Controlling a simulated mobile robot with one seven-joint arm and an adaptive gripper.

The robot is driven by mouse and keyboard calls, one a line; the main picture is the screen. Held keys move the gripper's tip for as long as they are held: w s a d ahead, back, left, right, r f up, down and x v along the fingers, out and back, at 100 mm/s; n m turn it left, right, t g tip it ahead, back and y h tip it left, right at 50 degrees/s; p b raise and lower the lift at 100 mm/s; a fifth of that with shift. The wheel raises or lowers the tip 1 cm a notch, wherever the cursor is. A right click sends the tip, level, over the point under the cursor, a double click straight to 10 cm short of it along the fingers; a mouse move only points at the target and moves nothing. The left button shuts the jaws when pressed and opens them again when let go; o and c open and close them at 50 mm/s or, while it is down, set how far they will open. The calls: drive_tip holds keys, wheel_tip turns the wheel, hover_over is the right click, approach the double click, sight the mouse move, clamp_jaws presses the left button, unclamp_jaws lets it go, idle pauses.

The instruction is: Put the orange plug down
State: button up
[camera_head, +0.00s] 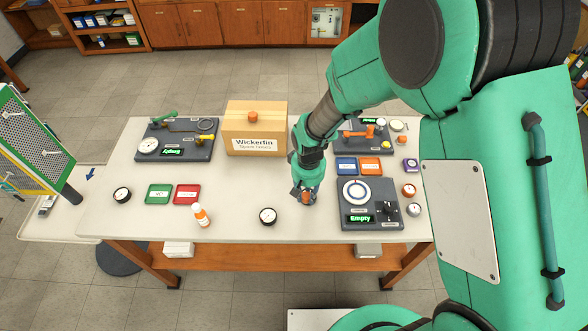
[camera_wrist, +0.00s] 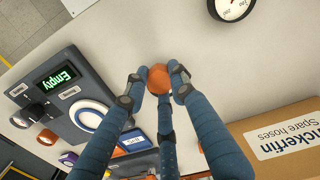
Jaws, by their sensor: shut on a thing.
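My gripper (camera_head: 304,194) is low over the middle of the white table (camera_head: 240,225). Its fingers are shut on a small orange plug (camera_head: 306,198). In the wrist view the orange plug (camera_wrist: 158,79) sits between the fingertips of my gripper (camera_wrist: 158,84), against the bare table top. I cannot tell whether the plug touches the table. A second small orange piece (camera_head: 252,117) rests on top of the cardboard box (camera_head: 256,142) labelled Wickerfin.
Right of my gripper is a dark panel (camera_head: 364,224) with a display reading "Empty". Left of it lie a round gauge (camera_head: 268,216), an orange-white bottle (camera_head: 201,215), and red (camera_head: 187,194) and green (camera_head: 159,194) trays. Bare table surrounds the gripper.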

drive_tip(key=w+a+r+n+p, duration=0.6)
drive_tip(key=w+r+p, duration=0.1)
drive_tip(key=w, duration=0.2)
drive_tip(key=w+a+r+n+p, duration=0.5)
drive_tip(key=w+a+r+p, duration=0.1)
drive_tip(key=w, duration=0.4)
wheel_tip(320, 180, up, 2)
drive_tip(key=shift+w+a+r+n+p, duration=0.1)
drive_tip(key=shift+w+a+n+p, duration=0.2)
drive_tip(key=shift+n+p, duration=0.15)
drive_tip(key=p, duration=0.3)
hover_over(257, 110)
drive_tip(key=shift+w+f, duration=0.1)
drive_tip(key=shift+f, duration=0.65)
drive_tip(key=shift+f, duration=0.1)
drive_tip(key=shift+f+p, duration=0.45)
drive_tip(key=shift+f, duration=1.2)
